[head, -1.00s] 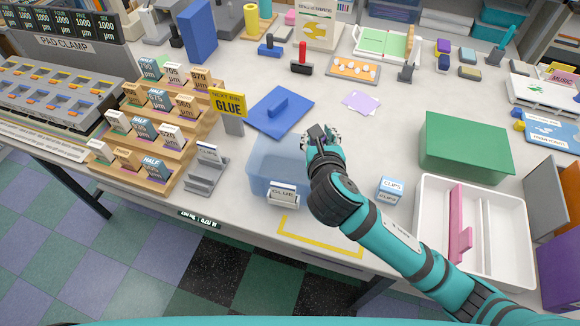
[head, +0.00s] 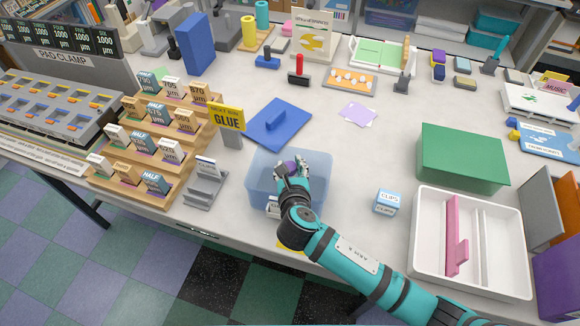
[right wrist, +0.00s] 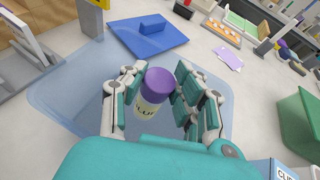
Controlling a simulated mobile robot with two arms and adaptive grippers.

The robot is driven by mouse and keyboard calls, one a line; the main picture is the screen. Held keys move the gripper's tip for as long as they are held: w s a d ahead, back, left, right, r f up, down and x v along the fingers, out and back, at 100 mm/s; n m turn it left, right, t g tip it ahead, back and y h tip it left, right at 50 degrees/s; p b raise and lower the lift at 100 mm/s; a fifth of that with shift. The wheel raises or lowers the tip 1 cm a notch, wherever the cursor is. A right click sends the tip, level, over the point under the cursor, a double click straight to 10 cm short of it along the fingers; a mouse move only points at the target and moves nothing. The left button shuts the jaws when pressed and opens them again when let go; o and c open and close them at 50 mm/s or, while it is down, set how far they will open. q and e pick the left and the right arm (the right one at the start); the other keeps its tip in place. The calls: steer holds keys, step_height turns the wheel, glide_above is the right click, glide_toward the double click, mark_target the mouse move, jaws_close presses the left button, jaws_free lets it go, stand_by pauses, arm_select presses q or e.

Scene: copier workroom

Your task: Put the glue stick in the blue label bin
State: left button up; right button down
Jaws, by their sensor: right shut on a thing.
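The glue stick, with a purple cap and a pale labelled body, is in my right gripper (head: 291,178). Its cap shows in the right wrist view (right wrist: 156,81), upright between the two fingers, which are shut on it. The translucent blue bin (head: 257,180) stands at the table's front middle, under the gripper. It also shows in the right wrist view (right wrist: 62,98). The gripper and glue stick are over the bin's open area; I cannot tell how far down they are. My arm hides the bin's front right, and its front label is mostly covered. My left gripper is not in view.
A blue lid (head: 290,124) lies behind the bin. A yellow GLUE sign (head: 227,118) and a grey holder (head: 205,185) stand to its left. A small CLIPS box (head: 387,201), a white tray (head: 421,240) and a green box (head: 460,160) are to the right.

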steer(key=shift+f, duration=0.1)
steer(key=shift+f, duration=0.1)
steer(key=shift+f, duration=0.5)
steer(key=c, duration=1)
jaws_free()
steer(key=shift+r, duration=0.15)
steer(key=shift+r, duration=0.3)
steer(key=b+v, duration=0.1)
steer(key=v, duration=1.1)
steer(key=shift+r, duration=0.15)
steer(key=shift+s, duration=0.1)
